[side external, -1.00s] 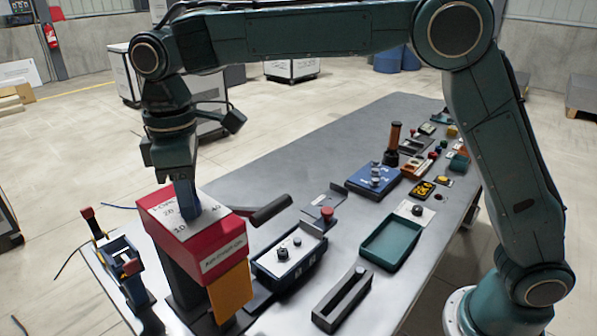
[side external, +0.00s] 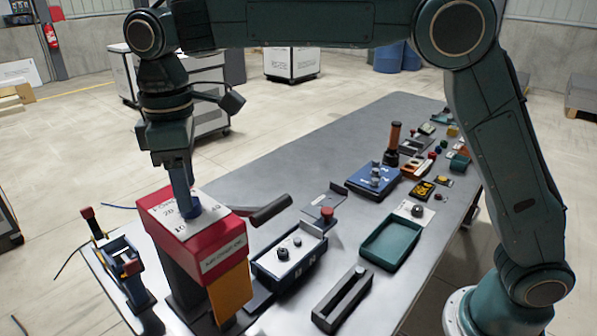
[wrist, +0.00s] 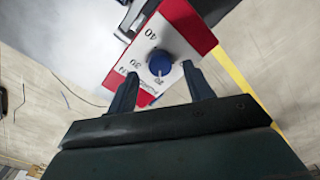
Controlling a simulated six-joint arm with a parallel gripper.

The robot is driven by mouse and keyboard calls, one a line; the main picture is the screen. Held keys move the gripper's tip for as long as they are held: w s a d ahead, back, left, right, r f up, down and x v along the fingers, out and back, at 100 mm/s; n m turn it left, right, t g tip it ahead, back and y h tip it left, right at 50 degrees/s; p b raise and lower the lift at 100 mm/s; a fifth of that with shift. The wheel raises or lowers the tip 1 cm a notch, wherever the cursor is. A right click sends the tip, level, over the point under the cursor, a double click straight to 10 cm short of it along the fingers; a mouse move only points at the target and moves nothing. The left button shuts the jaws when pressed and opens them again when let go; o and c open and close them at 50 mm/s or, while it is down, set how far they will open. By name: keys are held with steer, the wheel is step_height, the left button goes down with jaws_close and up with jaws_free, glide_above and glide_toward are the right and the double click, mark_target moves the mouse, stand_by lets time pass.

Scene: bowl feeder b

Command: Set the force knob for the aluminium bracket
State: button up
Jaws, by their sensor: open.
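The force knob (wrist: 160,64) is a round blue knob on a white dial plate (wrist: 148,40) with printed numbers, among them 40. The plate lies on top of a red machine head (side external: 224,262). My gripper (wrist: 158,84) is open, with one finger on each side of the knob in the wrist view. Gaps show between the fingers and the knob. In the side view the gripper (side external: 187,210) points down over the dial, and a little of the blue knob shows beside it. I cannot tell the exact knob setting.
A black lever (side external: 270,210) sticks out right of the red head. A yellow-orange panel (side external: 230,292) is below it. A blue-grey control box (side external: 288,258), a black slotted block (side external: 342,300) and a green tray (side external: 391,243) stand to the right.

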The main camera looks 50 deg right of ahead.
step_height(320, 180, up, 12)
steer(key=shift+f, duration=0.25)
stand_by(0.6)
steer(key=shift+d, duration=0.1)
steer(key=s+d+m+t, duration=0.3)
steer(key=s+d+m, duration=0.5)
steer(key=d, duration=0.9)
steer(key=s+d+f+m+t, duration=0.1)
steer(key=s+d+f, duration=0.3)
steer(key=s, duration=0.5)
steer(key=s+d+f+m+t, duration=0.1)
steer(key=s+d+f, duration=0.3)
steer(key=s+f, duration=0.4)
steer(key=shift+s+d+f+m+t, duration=0.3)
steer(key=shift+s+d+f+m, duration=0.15)
steer(key=shift+s, duration=0.2)
